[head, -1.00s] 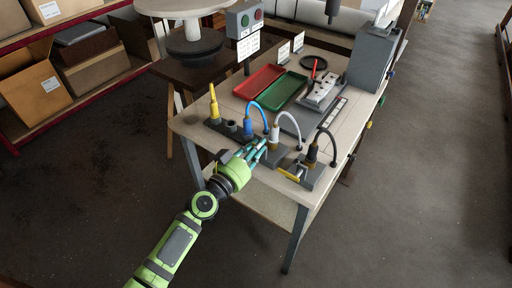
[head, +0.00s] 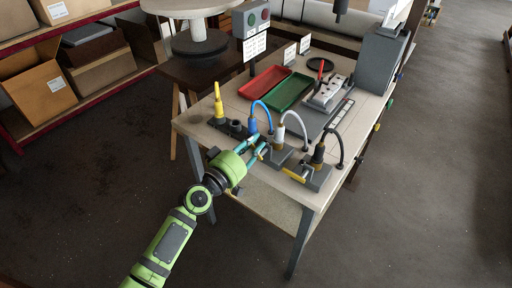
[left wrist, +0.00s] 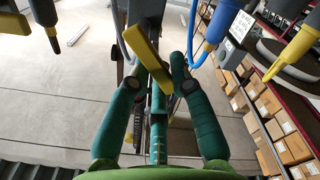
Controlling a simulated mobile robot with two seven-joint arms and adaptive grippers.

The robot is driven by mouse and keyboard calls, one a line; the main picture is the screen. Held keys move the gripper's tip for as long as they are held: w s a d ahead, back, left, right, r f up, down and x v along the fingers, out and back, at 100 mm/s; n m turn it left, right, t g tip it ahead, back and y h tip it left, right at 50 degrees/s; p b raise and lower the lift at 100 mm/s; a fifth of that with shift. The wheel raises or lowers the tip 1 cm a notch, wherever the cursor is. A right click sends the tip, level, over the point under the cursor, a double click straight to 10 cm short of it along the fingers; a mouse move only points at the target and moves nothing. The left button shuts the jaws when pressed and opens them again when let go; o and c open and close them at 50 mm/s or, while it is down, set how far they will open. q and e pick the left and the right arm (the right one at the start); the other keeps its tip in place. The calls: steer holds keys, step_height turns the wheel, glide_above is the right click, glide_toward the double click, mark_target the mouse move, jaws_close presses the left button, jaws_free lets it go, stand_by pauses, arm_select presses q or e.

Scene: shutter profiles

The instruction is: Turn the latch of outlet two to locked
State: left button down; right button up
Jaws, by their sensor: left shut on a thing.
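My left gripper (head: 262,149) is at the grey outlet block (head: 279,157) that carries the white plug (head: 280,136). In the left wrist view, the gripper's green fingers (left wrist: 157,82) are shut on a yellow latch bar (left wrist: 147,57), which stands tilted between the fingertips. In the head view only a small part of this latch (head: 262,147) shows beside the fingers. A second outlet block (head: 318,178), with a black plug (head: 319,153), stands to the right with its own yellow latch (head: 294,175). I cannot read any outlet numbers. My right gripper is out of view.
A blue plug (head: 252,126) with a curved cable stands close to the left of my gripper, and a yellow plug (head: 218,103) farther left. Red (head: 265,84) and green (head: 287,91) trays lie behind. The table's front edge is beneath my wrist.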

arm_select(q)
steer(key=n, duration=0.2)
steer(key=f+n+b, duration=0.1)
steer(key=n, duration=0.1)
steer(key=a+n, duration=0.1)
steer(key=shift+w+f+n+b, duration=0.35)
steer(key=shift+n+b, duration=0.05)
steer(key=shift+w+a+f+n+b, duration=0.1)
steer(key=shift+f+n+b, duration=0.2)
steer(key=shift+n, duration=0.8)
steer(key=shift+w+a+f+n+b, duration=0.1)
steer(key=shift+f+n, duration=0.25)
steer(key=shift+n, duration=0.75)
steer(key=shift+s, duration=0.1)
steer(key=c, duration=1.1)
jaws_free()
steer(key=shift+a, duration=0.1)
steer(key=v, duration=1.2)
